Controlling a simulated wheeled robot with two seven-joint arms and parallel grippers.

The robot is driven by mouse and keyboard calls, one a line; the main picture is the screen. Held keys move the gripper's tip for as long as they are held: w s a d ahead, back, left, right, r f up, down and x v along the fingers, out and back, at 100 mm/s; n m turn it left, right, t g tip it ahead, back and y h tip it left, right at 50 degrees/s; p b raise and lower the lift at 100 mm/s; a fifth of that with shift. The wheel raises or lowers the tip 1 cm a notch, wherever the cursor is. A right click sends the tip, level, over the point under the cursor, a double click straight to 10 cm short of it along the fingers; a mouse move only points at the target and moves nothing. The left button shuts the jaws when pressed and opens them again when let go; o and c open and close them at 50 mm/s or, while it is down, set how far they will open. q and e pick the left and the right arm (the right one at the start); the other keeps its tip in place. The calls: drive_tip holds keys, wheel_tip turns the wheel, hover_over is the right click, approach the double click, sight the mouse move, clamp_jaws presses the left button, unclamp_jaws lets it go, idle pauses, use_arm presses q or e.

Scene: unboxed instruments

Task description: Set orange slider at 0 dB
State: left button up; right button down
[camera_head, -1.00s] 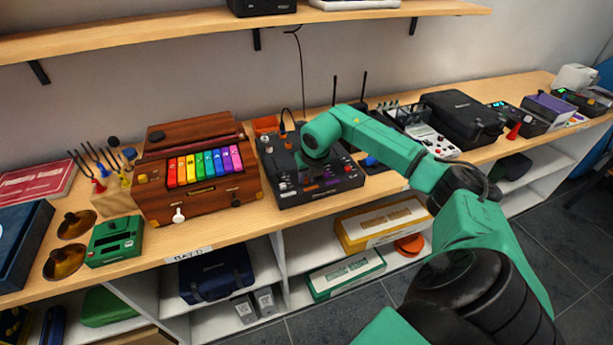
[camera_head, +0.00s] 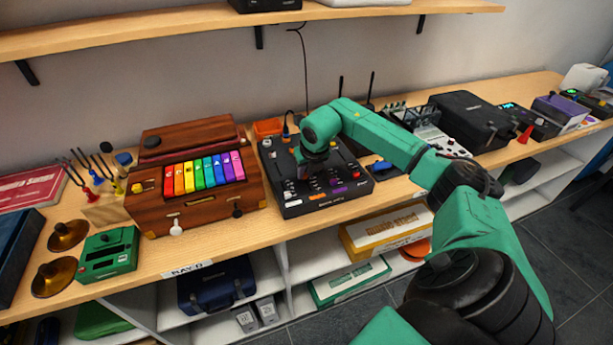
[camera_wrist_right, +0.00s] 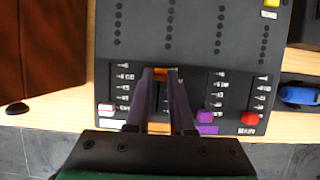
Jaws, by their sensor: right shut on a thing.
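The black mixer (camera_head: 352,198) sits on the wooden bench, right of the wooden box with rainbow keys. My right gripper (camera_head: 303,171) reaches down onto its slider area. In the right wrist view my right gripper (camera_wrist_right: 160,76) is shut on the orange slider (camera_wrist_right: 160,74), whose cap shows between the fingertips; its exact mark on the scale is hard to read. The white slider (camera_wrist_right: 105,108) is to the left, and the purple slider (camera_wrist_right: 204,116) and red slider (camera_wrist_right: 250,118) are to the right, all nearer the front edge. My left gripper is not in view.
The wooden box (camera_head: 205,213) stands close on the mixer's left. A blue item (camera_wrist_right: 300,96) lies just right of the mixer. Black cases and other instruments stand further right along the bench. A wall shelf (camera_head: 180,28) runs above.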

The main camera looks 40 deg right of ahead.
drive_tip(key=shift+w+d+f, duration=0.1)
drive_tip(key=shift+w+f, duration=0.2)
drive_tip(key=shift+s+r, duration=0.15)
drive_tip(key=shift+s, duration=0.15)
drive_tip(key=c, duration=0.8)
unclamp_jaws()
drive_tip(key=shift+s+a+r, duration=0.25)
drive_tip(key=shift+s+r, duration=0.1)
drive_tip(key=shift+s, duration=0.25)
drive_tip(key=shift+o, duration=0.2)
drive_tip(key=shift+w+f, duration=0.25)
drive_tip(key=shift+w, duration=0.1)
use_arm(q)
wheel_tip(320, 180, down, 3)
drive_tip(key=b, duration=0.2)
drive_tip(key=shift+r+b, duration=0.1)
drive_tip(key=shift+b, duration=0.25)
use_arm(e)
drive_tip(key=v, duration=1.4)
drive_tip(key=shift+r, duration=0.3)
